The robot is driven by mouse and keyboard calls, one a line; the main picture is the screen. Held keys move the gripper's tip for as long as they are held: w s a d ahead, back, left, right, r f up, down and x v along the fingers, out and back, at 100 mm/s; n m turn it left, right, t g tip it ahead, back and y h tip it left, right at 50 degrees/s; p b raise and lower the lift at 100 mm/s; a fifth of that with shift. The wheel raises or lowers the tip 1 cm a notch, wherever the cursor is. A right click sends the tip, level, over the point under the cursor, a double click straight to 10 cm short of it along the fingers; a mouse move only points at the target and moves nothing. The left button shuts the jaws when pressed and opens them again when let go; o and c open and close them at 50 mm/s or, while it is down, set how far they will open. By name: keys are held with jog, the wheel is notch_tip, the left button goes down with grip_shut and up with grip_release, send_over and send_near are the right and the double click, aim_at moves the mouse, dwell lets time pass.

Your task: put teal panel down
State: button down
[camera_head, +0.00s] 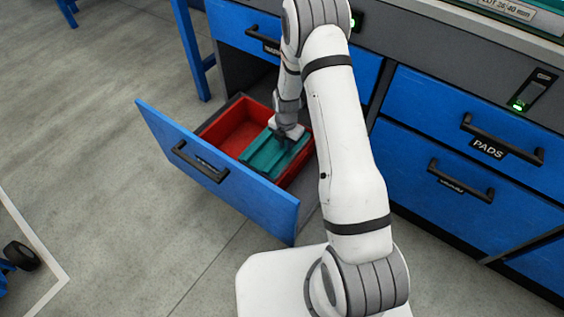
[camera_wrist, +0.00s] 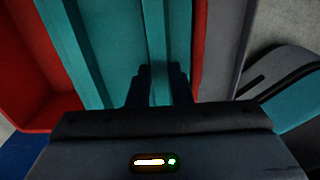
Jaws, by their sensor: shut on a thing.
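The teal panel (camera_head: 268,156) is a flat piece with a raised rib, inside the red-lined open drawer in the head view. My gripper (camera_head: 287,137) is over the drawer, shut on the panel's rib. In the wrist view the two dark fingers (camera_wrist: 158,88) stand on either side of the rib of the teal panel (camera_wrist: 108,50). The red tray (camera_head: 225,128) shows on the panel's left side and as a thin strip on its right. Whether the panel's underside touches the tray floor is hidden.
The blue drawer front (camera_head: 215,170) with its black handle stands pulled out from the cabinet. A shut drawer labelled PADS (camera_head: 488,148) is on the right. A grey and teal object (camera_wrist: 290,95) lies at the right of the wrist view. Open floor (camera_head: 110,240) lies left of the drawer.

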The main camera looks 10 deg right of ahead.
jog(key=f+b, duration=0.3)
jog(key=f, duration=0.8)
jog(key=shift+d, duration=0.2)
jog(key=c, duration=1.3)
grip_release()
